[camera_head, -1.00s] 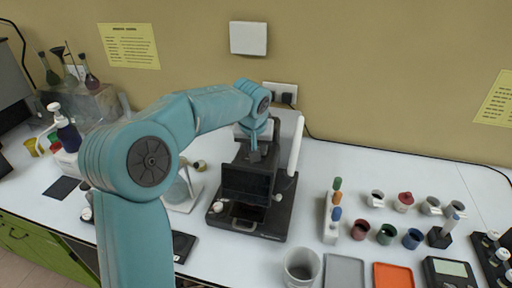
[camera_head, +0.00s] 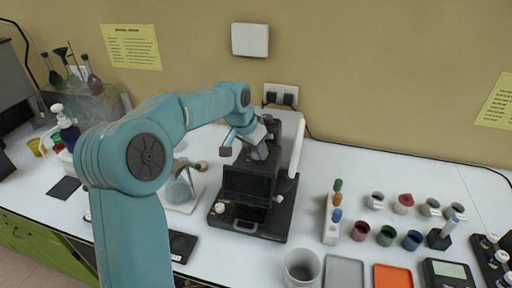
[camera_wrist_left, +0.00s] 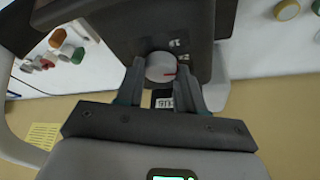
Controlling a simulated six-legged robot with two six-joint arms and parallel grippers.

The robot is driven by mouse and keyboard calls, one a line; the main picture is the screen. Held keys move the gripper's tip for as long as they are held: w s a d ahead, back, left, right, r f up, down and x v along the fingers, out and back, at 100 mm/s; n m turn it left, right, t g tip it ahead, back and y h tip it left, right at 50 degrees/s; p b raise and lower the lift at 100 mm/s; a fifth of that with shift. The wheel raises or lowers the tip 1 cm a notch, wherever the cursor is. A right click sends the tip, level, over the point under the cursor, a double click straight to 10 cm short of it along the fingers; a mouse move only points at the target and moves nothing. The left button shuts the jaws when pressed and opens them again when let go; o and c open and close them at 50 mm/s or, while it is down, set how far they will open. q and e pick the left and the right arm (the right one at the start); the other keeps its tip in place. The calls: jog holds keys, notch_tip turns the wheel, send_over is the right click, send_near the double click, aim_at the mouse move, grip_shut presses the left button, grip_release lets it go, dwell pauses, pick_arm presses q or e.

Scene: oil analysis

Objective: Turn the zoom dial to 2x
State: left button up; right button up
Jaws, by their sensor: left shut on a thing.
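The zoom dial (camera_wrist_left: 158,64) is a round light-grey knob with a red mark, on the dark face of the black instrument (camera_head: 247,187). In the left wrist view the red mark points to the right side of the picture. Small pale markings sit around the dial, too small to read surely. My left gripper (camera_wrist_left: 161,80) is shut on the dial, one finger on each side. In the head view my left gripper (camera_head: 240,142) is at the upper back of the instrument, and the dial is hidden there.
A white cylinder (camera_head: 296,147) stands upright beside the instrument's right side. Cups and a rack (camera_head: 331,222) stand to the right, with a grey tray (camera_head: 343,270) and an orange tray (camera_head: 393,275) in front.

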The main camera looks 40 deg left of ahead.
dwell(0.4)
pick_arm(q)
jog(key=o, duration=1)
jog(key=v, duration=1.6)
jog(key=shift+r+b, duration=0.2)
jog(key=shift+b, duration=0.15)
